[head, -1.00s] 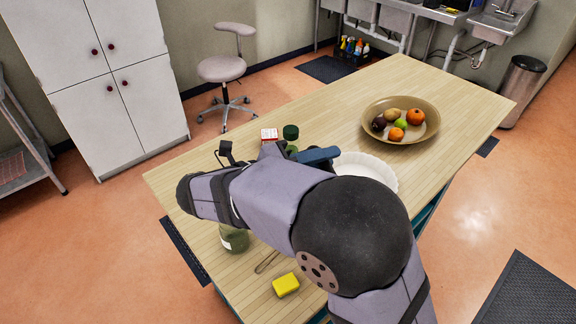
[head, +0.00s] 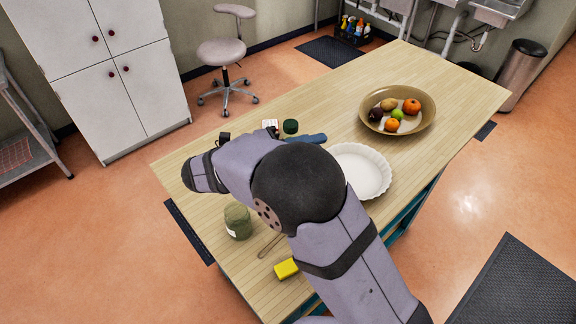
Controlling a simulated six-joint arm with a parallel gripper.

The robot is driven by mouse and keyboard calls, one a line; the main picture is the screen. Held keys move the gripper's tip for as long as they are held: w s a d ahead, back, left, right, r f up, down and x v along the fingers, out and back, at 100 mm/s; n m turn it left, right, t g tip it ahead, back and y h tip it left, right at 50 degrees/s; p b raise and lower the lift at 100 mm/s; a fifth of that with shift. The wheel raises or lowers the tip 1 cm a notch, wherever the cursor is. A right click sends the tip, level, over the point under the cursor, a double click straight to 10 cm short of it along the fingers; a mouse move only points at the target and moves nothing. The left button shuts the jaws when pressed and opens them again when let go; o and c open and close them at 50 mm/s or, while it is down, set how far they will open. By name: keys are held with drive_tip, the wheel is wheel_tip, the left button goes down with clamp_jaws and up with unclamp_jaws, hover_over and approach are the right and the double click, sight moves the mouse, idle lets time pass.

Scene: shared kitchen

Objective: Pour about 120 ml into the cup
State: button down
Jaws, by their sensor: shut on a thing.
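My arm crosses the table from the lower right, and its forearm hides my gripper's fingers and anything between them. A small black part of my arm sticks up behind the forearm. No cup can be made out in the head view. A glass jar with green contents (head: 237,222) stands upright on the table in front of my wrist. A dark green cap or lid (head: 290,126) shows behind my arm; what lies under it is mostly hidden. A blue elongated thing (head: 308,138) shows beside it, partly covered by my arm.
A white fluted dish (head: 372,172) stands right of my elbow on the wooden table (head: 330,110). A tan fruit bowl (head: 425,120) is farther back. A yellow sponge (head: 287,268) and a thin utensil (head: 270,246) lie in front.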

drive_tip(key=shift+w+r, duration=0.15)
drive_tip(key=shift+r, duration=0.05)
drive_tip(key=shift+w+a+r+p, duration=0.35)
drive_tip(key=shift+w+p, duration=0.15)
drive_tip(key=shift+p, duration=0.7)
drive_tip(key=shift+w+a+n+p, duration=0.15)
drive_tip(key=shift+w+n+p, duration=0.15)
drive_tip(key=shift+p, duration=0.25)
drive_tip(key=shift+w+a+r+p, duration=0.2)
drive_tip(key=shift+w+p, duration=0.1)
drive_tip(key=shift+p, duration=0.45)
drive_tip(key=shift+w+a+r+n+g+h+p, duration=0.1)
drive_tip(key=shift+w+a+n+g+h+p, duration=0.3)
drive_tip(key=shift+p, duration=0.65)
drive_tip(key=shift+s+d, duration=0.15)
drive_tip(key=shift+d, duration=0.05)
